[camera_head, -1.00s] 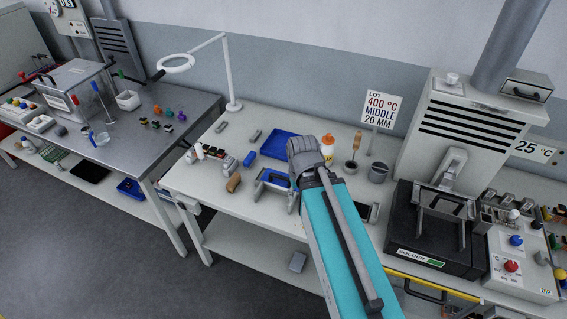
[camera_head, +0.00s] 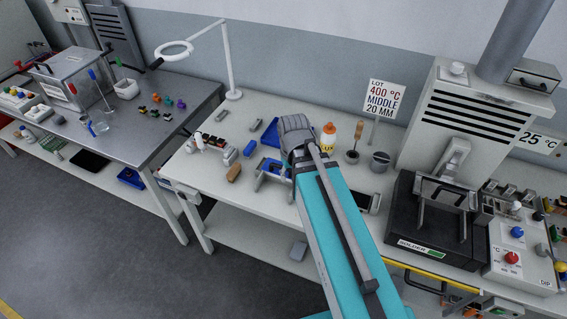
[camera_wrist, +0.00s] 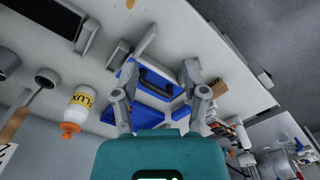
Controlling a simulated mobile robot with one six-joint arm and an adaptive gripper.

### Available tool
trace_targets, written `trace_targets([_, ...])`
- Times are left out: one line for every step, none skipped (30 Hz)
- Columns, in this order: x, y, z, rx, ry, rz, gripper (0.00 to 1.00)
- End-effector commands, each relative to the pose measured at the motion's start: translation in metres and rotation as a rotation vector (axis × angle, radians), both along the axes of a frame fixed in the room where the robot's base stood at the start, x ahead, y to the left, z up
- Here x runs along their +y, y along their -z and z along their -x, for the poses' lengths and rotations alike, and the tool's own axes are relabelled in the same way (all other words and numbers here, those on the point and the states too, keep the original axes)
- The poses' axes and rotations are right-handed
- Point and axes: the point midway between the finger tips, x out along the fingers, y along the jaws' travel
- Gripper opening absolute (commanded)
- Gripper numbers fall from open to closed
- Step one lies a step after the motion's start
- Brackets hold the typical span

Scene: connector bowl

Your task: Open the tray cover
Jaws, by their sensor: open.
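A blue piece with a dark bar handle (camera_wrist: 157,84) lies on the white bench; it looks like the tray cover. In the head view the blue piece (camera_head: 272,168) shows between grey end parts, partly behind my gripper (camera_head: 293,150). A flat blue tray (camera_head: 270,134) lies behind it, partly hidden by my arm. In the wrist view my gripper (camera_wrist: 158,88) is open and empty, its two fingers apart on either side of the blue piece. I cannot tell how far above it the fingertips are, and no contact shows.
An orange-capped flux bottle (camera_head: 328,136), a small pot with a wooden-handled tool (camera_head: 353,153) and a grey cup (camera_head: 379,161) stand right of my gripper. A brown block (camera_head: 234,172) lies to the left. A black soldering unit (camera_head: 432,220) stands further right.

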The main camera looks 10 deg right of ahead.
Motion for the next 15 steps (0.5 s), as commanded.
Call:
trace_targets([0.0, -0.003, -0.015, 0.006, -0.04, -0.006, 0.57])
trace_targets([-0.001, -0.004, -0.022, 0.011, -0.068, -0.01, 0.57])
trace_targets([-0.002, -0.006, -0.031, 0.018, -0.111, -0.016, 0.57])
trace_targets([-0.002, -0.007, -0.038, 0.023, -0.145, -0.021, 0.57])
trace_targets([-0.003, -0.008, -0.046, 0.028, -0.18, -0.027, 0.57])
trace_targets([-0.004, -0.01, -0.057, 0.035, -0.232, -0.036, 0.57])
trace_targets([-0.005, -0.012, -0.065, 0.04, -0.271, -0.043, 0.57])
trace_targets([-0.005, -0.013, -0.073, 0.046, -0.312, -0.051, 0.57])
trace_targets([-0.006, -0.015, -0.085, 0.051, -0.366, -0.062, 0.57])
trace_targets([-0.007, -0.016, -0.093, 0.055, -0.407, -0.07, 0.57])
trace_targets([-0.008, -0.018, -0.101, 0.06, -0.447, -0.078, 0.57])
trace_targets([-0.009, -0.02, -0.111, 0.064, -0.501, -0.09, 0.57])
trace_targets([-0.01, -0.021, -0.118, 0.067, -0.538, -0.099, 0.57])
trace_targets([-0.011, -0.022, -0.125, 0.069, -0.575, -0.108, 0.57])
trace_targets([-0.012, -0.024, -0.133, 0.073, -0.622, -0.119, 0.57])
